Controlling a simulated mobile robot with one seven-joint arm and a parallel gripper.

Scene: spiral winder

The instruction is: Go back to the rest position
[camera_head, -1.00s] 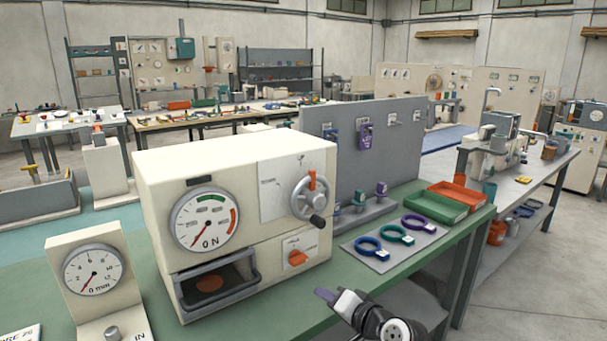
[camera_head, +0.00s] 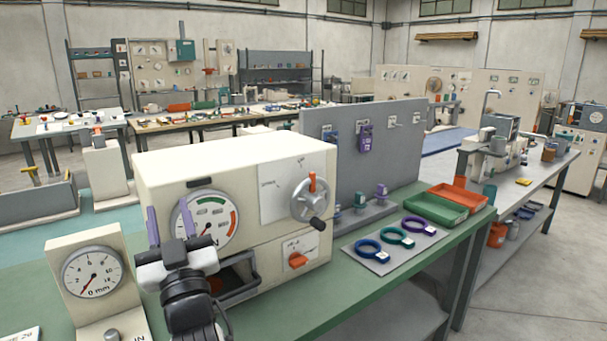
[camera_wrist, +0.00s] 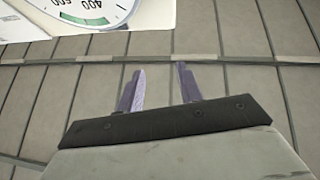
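My gripper (camera_head: 169,222) is raised in front of the left side of the cream spiral winder machine (camera_head: 250,165). Its two purple fingers point up and stand apart with nothing between them. They also show apart and empty in the wrist view (camera_wrist: 160,82). In the head view, the gripper and my arm cover part of the white force dial (camera_head: 212,212) and the left part of the machine's lower opening. Part of a dial face (camera_wrist: 95,10) shows at the top left of the wrist view.
A smaller gauge (camera_head: 90,275) stands just left of my arm. Blue, teal and purple rings lie on a grey plate (camera_head: 367,262) at the right. Green (camera_head: 435,209) and orange (camera_head: 462,196) trays stand behind them. The green bench front (camera_head: 310,300) is clear.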

